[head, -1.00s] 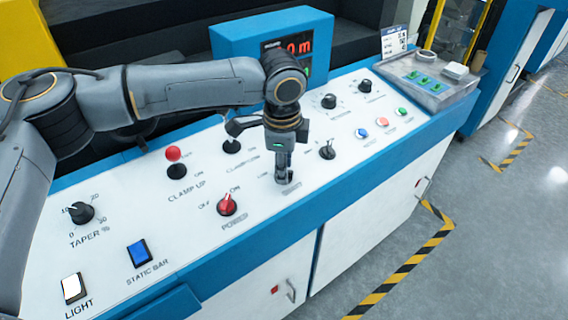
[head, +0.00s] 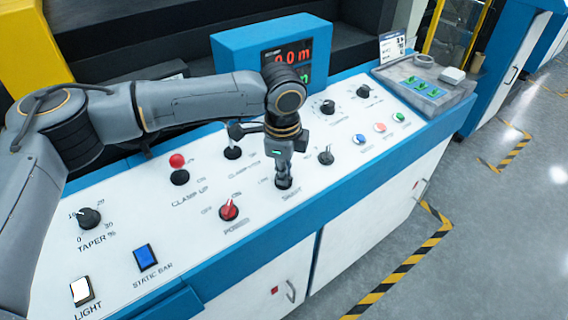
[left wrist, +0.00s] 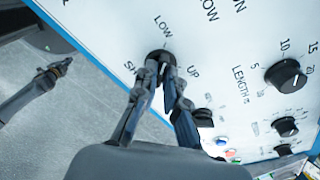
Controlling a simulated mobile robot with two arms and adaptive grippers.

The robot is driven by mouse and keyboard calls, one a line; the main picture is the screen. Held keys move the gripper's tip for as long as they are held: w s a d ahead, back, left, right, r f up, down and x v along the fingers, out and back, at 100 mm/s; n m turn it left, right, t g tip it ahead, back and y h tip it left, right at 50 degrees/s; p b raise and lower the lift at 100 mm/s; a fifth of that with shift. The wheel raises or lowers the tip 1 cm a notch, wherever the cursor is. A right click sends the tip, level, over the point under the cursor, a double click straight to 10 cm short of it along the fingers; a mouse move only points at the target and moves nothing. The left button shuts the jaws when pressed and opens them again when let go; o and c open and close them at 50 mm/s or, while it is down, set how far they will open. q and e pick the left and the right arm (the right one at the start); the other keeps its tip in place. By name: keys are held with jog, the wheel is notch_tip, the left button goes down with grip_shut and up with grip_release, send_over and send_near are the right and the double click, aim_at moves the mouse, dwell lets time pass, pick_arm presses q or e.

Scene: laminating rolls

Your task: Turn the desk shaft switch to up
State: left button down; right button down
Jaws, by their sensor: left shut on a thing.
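The shaft switch (head: 284,185) is a small dark switch near the front edge of the white control panel, with the shaft label beside it. In the left wrist view its dark base (left wrist: 160,55) shows between the words LOW and UP. My left gripper (head: 283,176) points down onto the switch. In the left wrist view its two fingers (left wrist: 161,72) are closed around the switch's lever, which they mostly hide. I cannot tell the lever's exact angle. What looks like my right gripper (left wrist: 58,69) shows at the left of the left wrist view, away from the panel.
The red power knob (head: 229,210) sits left of the shaft switch, and another dark switch (head: 326,155) right of it. The red-balled clamp lever (head: 177,163) stands behind to the left. A blue display box (head: 235,55) rises at the back. The floor in front is clear.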

pick_arm(q)
jog(key=m+p, duration=0.2)
jog(key=p, duration=0.1)
jog(key=m+p, duration=0.3)
jog(key=p, duration=0.1)
jog(key=shift+r+g, duration=0.2)
jog(key=shift+g, duration=0.1)
jog(key=shift+m+y+p, duration=0.3)
jog(key=shift+m+p, duration=0.4)
jog(key=shift+m, duration=0.3)
jog(key=m+p, duration=0.1)
jog(key=m, duration=0.3)
jog(key=shift+d+f+m+p, duration=0.1)
jog(key=shift+f+m+p, duration=0.05)
jog(key=shift+m+p, duration=0.2)
jog(key=m+y+p, duration=0.1)
jog(key=m, duration=0.3)
jog(key=shift+w+f+m, duration=0.1)
jog(key=shift+m, duration=0.45)
jog(key=c, duration=1.4)
grip_release()
